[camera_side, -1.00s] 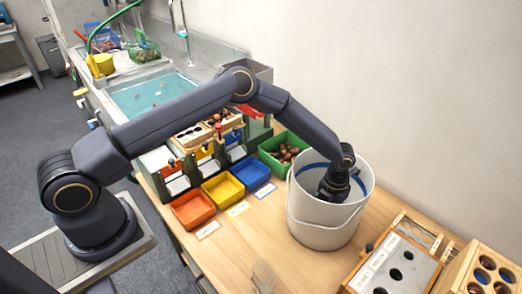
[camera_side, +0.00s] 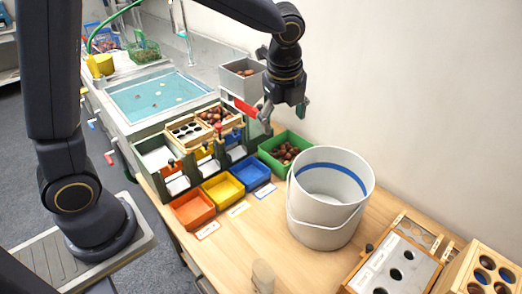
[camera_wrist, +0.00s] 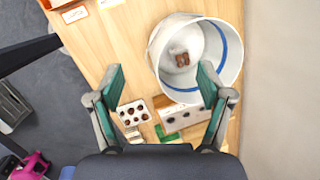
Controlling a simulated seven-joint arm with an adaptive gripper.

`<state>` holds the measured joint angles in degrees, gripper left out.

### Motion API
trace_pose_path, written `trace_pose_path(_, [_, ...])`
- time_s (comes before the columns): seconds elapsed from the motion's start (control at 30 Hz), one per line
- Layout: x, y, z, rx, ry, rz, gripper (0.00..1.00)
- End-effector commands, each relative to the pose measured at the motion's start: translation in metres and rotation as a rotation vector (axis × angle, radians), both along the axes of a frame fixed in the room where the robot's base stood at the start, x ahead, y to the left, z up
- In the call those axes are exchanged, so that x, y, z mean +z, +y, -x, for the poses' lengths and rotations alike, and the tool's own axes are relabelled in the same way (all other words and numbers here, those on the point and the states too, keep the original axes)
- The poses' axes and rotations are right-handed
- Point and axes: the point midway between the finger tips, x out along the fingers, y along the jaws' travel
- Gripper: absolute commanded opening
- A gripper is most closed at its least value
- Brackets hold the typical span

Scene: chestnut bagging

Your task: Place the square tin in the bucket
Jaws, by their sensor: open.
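The white bucket (camera_side: 322,222) stands upright on the wooden table, with a blue band inside its rim. In the wrist view the bucket (camera_wrist: 166,86) shows a small, squarish brown item (camera_wrist: 182,60) on its floor; I cannot tell whether it is the square tin. The side view hides the bucket's floor. My gripper (camera_side: 284,108) is open, raised above the table behind and left of the bucket.
A green tray of chestnuts (camera_side: 265,147) stands behind the bucket. Orange (camera_side: 193,210), yellow (camera_side: 222,190) and blue (camera_side: 251,175) trays line the left. A grey bin (camera_side: 238,85) holding chestnuts is close to my gripper. A board with holes (camera_side: 390,272) lies front right.

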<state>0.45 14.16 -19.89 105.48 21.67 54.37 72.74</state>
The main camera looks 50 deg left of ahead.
Motion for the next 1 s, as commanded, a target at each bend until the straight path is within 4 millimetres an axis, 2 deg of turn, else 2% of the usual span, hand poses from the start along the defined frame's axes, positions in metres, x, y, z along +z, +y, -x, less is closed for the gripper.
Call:
trace_pose_path(0.03, [0.022, 0.015, 0.021, 0.167, -0.061, 0.031, 0.79])
trace_pose_path(0.1, [0.043, 0.034, 0.053, 0.428, -0.138, 0.103, 0.79])
trace_pose_path(0.2, [0.062, 0.056, 0.1, 0.798, -0.237, 0.24, 0.79])
trace_pose_path(0.3, [0.069, 0.07, 0.142, 1.132, -0.307, 0.403, 0.79])
trace_pose_path(0.43, [0.066, 0.077, 0.181, 1.456, -0.343, 0.595, 0.79])
trace_pose_path(0.5, [0.063, 0.078, 0.193, 1.569, -0.343, 0.668, 0.79])
trace_pose_path(0.63, [0.06, 0.078, 0.204, 1.675, -0.338, 0.738, 0.79])
trace_pose_path(1.0, [0.059, 0.078, 0.204, 1.686, -0.337, 0.744, 0.79])
